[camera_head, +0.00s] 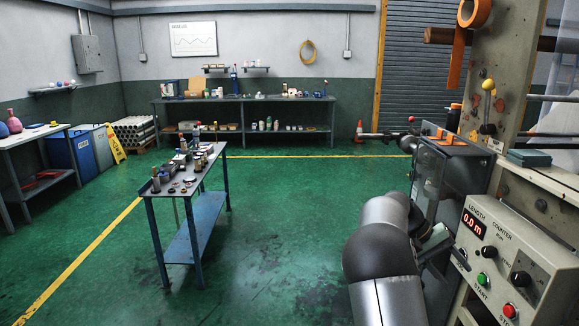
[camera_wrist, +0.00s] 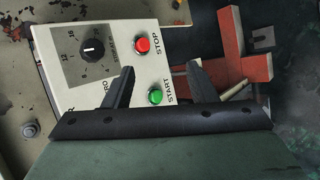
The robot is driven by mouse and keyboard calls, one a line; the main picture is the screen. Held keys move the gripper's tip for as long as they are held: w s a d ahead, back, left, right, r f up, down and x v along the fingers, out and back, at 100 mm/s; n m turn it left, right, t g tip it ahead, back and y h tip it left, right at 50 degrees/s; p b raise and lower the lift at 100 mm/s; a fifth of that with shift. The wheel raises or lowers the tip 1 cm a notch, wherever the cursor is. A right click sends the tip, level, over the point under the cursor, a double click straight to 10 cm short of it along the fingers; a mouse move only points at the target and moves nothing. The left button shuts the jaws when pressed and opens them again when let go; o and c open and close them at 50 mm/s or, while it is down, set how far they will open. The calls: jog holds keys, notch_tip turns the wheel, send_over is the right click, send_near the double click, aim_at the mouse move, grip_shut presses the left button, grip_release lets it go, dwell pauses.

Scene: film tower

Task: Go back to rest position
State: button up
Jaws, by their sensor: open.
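My gripper (camera_wrist: 160,88) is open in the wrist view, with its two dark fingers apart and nothing between them that it holds. The control panel (camera_wrist: 108,25) of the machine lies beyond the fingers. The green START button (camera_wrist: 155,96) shows between the fingers, and the red STOP button (camera_wrist: 142,45) shows above it. I cannot tell from this view whether a finger touches the panel. In the head view my arm reaches toward the panel (camera_head: 479,270) at the lower right, where the length counter (camera_head: 473,224) reads 0.0 m. The fingertips are not clear there.
The machine frame (camera_head: 515,85) rises close on the right, with an orange tape roll (camera_head: 474,12) at its top. A dark box (camera_head: 447,170) stands beside my arm. A narrow table (camera_head: 207,155) with small items stands left of centre. Green floor (camera_head: 290,225) between is clear.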

jog(key=s+a+f+n+t+y, duration=0.1)
jog(key=s+a+n+t+y, duration=0.1)
jog(key=s+a, duration=1.1)
jog(key=s+a+f+n+t+y+p, duration=0.1)
jog(key=s+a+y, duration=0.5)
jog(key=s+a, duration=0.7)
jog(key=s+n+t, duration=0.1)
jog(key=s+t, duration=0.1)
jog(key=s, duration=0.1)
jog(key=shift+s+a+f+t, duration=0.2)
jog(key=shift+s+f+t, duration=0.1)
jog(key=shift+s+t, duration=0.1)
jog(key=shift+o, duration=0.5)
jog(key=shift+d, duration=0.1)
